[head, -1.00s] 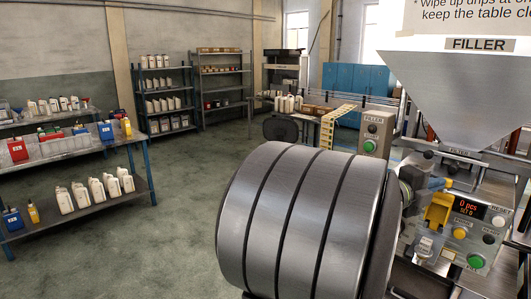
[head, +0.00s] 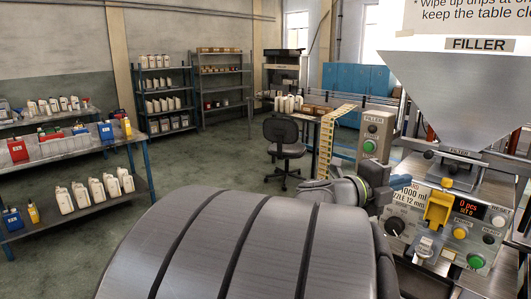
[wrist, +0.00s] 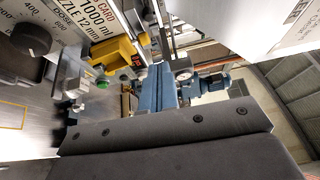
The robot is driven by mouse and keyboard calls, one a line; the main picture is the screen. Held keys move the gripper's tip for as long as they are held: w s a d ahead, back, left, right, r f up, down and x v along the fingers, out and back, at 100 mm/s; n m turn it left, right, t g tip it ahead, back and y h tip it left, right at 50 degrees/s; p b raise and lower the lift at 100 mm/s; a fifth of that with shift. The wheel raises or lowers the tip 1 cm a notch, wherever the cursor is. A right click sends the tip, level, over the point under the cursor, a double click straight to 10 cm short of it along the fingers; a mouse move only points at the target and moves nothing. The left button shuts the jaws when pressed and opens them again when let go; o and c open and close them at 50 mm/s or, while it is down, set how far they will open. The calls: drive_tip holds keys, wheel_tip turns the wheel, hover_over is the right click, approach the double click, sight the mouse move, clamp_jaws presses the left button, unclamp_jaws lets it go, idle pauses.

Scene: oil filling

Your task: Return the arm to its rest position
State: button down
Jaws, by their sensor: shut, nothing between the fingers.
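My gripper (head: 400,182) shows small at the end of my arm, its blue fingers shut and empty. It is in front of the filler's control panel (head: 409,207), just left of the yellow card holder (head: 438,208). In the wrist view the blue fingers (wrist: 158,88) stand beyond the dark gripper body, with the yellow card holder (wrist: 112,55) to their upper left. My large grey arm links fill the lower middle of the head view and hide part of the panel's left side and the floor.
The filler's steel hopper (head: 465,95) stands above the panel. The display (head: 467,210) reads "0 pcs, set 0". A green button (head: 475,261) and a dark knob (head: 396,226) are close by. An office chair (head: 284,150) stands behind.

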sight(445, 180)
drive_tip(key=x, duration=0.4)
drive_tip(key=f+x, duration=0.1)
drive_tip(key=x, duration=0.3)
drive_tip(key=f+x, duration=0.1)
drive_tip(key=x, duration=0.3)
drive_tip(key=shift+d+f, duration=0.2)
drive_tip(key=shift+f, duration=0.05)
drive_tip(key=s+f+v, duration=0.1)
drive_tip(key=v, duration=1.6)
drive_tip(key=w+d+r+n+t+y, duration=0.1)
drive_tip(key=w+r+n+t+y, duration=0.3)
drive_tip(key=w+r+n+t, duration=0.2)
drive_tip(key=shift+w+r+n+t+y, duration=0.3)
drive_tip(key=shift+r+n+t, duration=0.5)
drive_tip(key=shift+r+t, duration=0.8)
drive_tip(key=shift+s+r, duration=0.1)
drive_tip(key=shift+r, duration=0.15)
